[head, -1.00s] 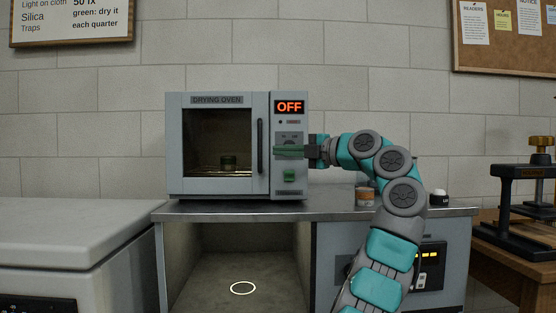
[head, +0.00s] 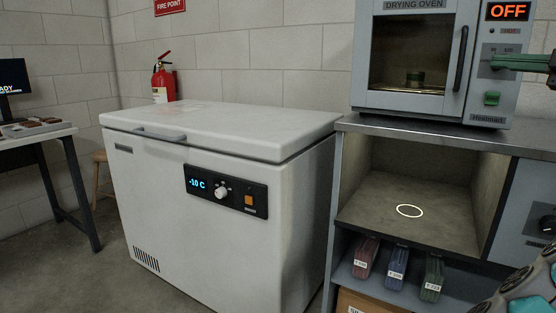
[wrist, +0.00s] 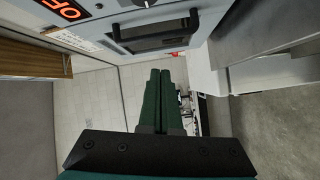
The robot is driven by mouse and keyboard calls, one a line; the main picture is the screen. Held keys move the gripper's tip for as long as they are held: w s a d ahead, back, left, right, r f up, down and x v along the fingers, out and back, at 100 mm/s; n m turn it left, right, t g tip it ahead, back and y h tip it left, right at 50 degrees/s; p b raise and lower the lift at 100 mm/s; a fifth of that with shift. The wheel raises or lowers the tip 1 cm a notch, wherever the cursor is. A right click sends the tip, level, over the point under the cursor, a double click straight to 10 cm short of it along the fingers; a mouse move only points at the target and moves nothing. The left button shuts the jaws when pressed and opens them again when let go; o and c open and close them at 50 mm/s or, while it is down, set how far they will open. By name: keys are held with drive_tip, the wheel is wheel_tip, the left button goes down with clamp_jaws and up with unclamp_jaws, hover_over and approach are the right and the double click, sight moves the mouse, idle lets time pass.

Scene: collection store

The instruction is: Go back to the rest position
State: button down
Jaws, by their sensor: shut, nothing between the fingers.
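My gripper (wrist: 160,72) is shut and empty in the wrist view, its two green fingers side by side. In the head view it shows at the right edge (head: 497,62), its fingers in front of the drying oven's control panel; I cannot tell whether they touch it. The drying oven (head: 372,98) stands on a metal-topped counter (head: 400,131). Its door is closed and its display reads OFF. A small dark jar (head: 415,78) shows behind its glass. Part of my arm shows at the lower right.
A closed white chest freezer (head: 220,122), display -10 C, stands left of the counter. An open bay under the oven holds a light ring (head: 410,211).

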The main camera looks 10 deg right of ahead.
drive_tip(key=w+a+f+m+g+y, duration=0.25)
drive_tip(key=w+a, duration=0.25)
drive_tip(key=a, duration=0.4)
drive_tip(key=w+a+f+m+g+y, duration=0.1)
drive_tip(key=w+a+f+m+g, duration=0.25)
drive_tip(key=a, duration=0.65)
drive_tip(key=s+a+f+m+g+p, duration=0.1)
drive_tip(key=a+f+m+g, duration=0.1)
drive_tip(key=a+f, duration=0.55)
drive_tip(key=s+a+f+m+g+p, duration=0.1)
drive_tip(key=s+a+f+m+g, duration=0.2)
drive_tip(key=a, duration=0.7)
drive_tip(key=s+a+f+m+g+h, duration=0.2)
drive_tip(key=s+a+f, duration=0.2)
drive_tip(key=s+f, duration=0.4)
drive_tip(key=s+a+f+m+g+h, duration=0.2)
drive_tip(key=s+a+f+g, duration=0.15)
drive_tip(key=s+f, duration=0.4)
drive_tip(key=s+d+f+m+g+h, duration=0.1)
drive_tip(key=s+d+f+m+h, duration=0.1)
drive_tip(key=s+f, duration=0.6)
drive_tip(key=s+d+f+m+g+h+p, duration=0.1)
drive_tip(key=s+d+f+m+h, duration=0.1)
drive_tip(key=s+f, duration=0.6)
drive_tip(key=shift+s+d+h, duration=0.85)
drive_tip(key=shift+s+d, duration=0.25)
drive_tip(key=shift+s, duration=0.1)
